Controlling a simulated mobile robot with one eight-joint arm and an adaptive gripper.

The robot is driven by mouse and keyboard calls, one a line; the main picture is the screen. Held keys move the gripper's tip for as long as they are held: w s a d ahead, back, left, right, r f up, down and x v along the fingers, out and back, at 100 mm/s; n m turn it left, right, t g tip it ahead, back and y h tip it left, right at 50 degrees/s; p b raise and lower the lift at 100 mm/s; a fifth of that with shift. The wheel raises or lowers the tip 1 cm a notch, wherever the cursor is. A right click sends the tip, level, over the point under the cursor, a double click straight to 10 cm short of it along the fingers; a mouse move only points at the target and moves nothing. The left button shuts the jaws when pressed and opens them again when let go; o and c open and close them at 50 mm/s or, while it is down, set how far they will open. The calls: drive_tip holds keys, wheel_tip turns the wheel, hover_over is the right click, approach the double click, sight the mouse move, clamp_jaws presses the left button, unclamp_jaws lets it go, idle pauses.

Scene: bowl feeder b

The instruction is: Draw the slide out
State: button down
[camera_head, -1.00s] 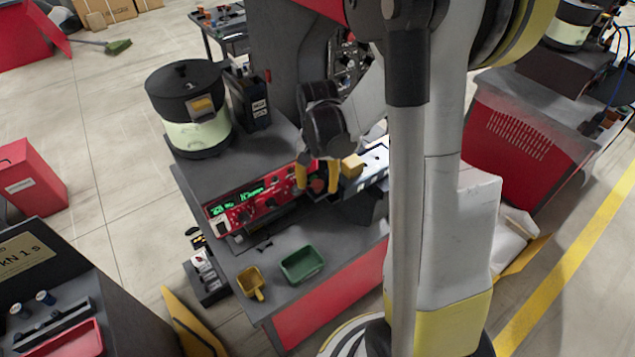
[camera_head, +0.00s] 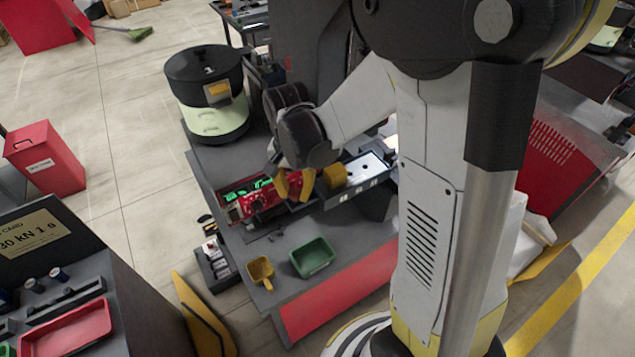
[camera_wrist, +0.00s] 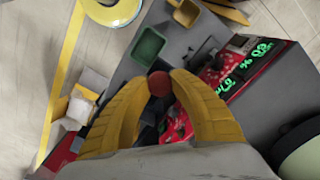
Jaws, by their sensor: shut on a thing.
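My gripper (camera_head: 294,185) has yellow fingers and hangs over the right part of the red panel in the head view. In the wrist view, its fingertips (camera_wrist: 160,80) are closed around a round red knob (camera_wrist: 159,84). The red control panel (camera_head: 258,203) with green lit digits lies just left of the fingers. It also shows in the wrist view (camera_wrist: 225,80).
A green bin (camera_head: 313,257) and a yellow scoop (camera_head: 261,271) lie on the bench in front. A black and pale green bowl feeder (camera_head: 207,95) stands behind left.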

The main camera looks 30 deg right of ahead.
drive_tip(key=a, duration=0.8)
drive_tip(key=shift+s+a+b, duration=0.15)
drive_tip(key=shift+a+b, duration=0.05)
drive_tip(key=shift+b, duration=0.25)
drive_tip(key=c, duration=1.5)
unclamp_jaws()
drive_tip(key=o, duration=0.4)
drive_tip(key=shift+a, duration=0.15)
drive_tip(key=shift+o, duration=0.2)
drive_tip(key=shift+r, duration=0.1)
wheel_tip(320, 180, up, 12)
